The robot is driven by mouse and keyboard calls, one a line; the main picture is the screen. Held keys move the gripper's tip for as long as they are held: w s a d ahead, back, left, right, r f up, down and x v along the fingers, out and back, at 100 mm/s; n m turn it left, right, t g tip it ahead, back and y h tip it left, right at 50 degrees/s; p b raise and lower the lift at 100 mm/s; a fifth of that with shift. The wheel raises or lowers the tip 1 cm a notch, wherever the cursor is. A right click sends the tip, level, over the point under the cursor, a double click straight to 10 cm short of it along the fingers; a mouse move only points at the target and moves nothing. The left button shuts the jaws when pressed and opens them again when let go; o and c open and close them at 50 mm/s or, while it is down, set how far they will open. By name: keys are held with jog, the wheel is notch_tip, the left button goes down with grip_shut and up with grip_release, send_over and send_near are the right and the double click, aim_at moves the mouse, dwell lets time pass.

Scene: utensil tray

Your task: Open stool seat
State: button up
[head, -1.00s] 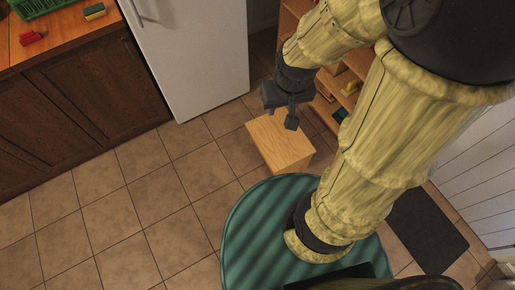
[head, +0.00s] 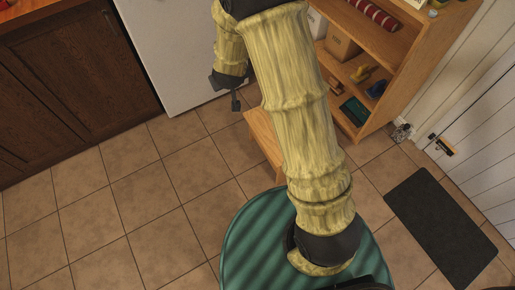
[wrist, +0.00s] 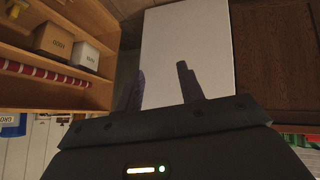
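The wooden stool (head: 262,134) stands on the tiled floor in the head view. My arm covers most of it, and only its left part shows. Its seat looks flat and level in that visible part. My gripper (head: 236,99) is above and behind the stool's left end in the picture, apart from it as far as I can tell. In the wrist view, the two fingers of my gripper (wrist: 162,85) stand apart with nothing between them. The stool does not show in the wrist view.
A wooden shelf (head: 398,50) with boxes, a red roll and small items stands behind the stool at right. A white fridge (head: 180,60) and dark cabinets (head: 70,95) are at left. A dark mat (head: 440,225) lies at right. Tiles at left are clear.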

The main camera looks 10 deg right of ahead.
jog(key=w+a+f+n+t+h+b, duration=0.1)
jog(key=w+a+f+h+b, duration=0.15)
jog(key=f+b, duration=0.8)
jog(key=w+a+f+n+t+h+b, duration=0.1)
jog(key=w+f+h+b, duration=0.3)
jog(key=f, duration=1.2)
jog(key=s+f+n+h+b, duration=0.1)
jog(key=s+f+h+b, duration=0.2)
jog(key=s+f+b, duration=0.2)
jog(key=s+f+n+h+b, duration=0.2)
jog(key=s+f+h+b, duration=0.2)
jog(key=f+b, duration=0.7)
notch_tip(320, 180, down, 9)
jog(key=shift+s+f+t, duration=0.15)
jog(key=shift+s+t, duration=0.15)
jog(key=shift+s, duration=0.75)
jog(key=shift+b, duration=0.3)
jog(key=b+x, duration=0.7)
jog(key=x, duration=1)
jog(key=shift+w, duration=0.2)
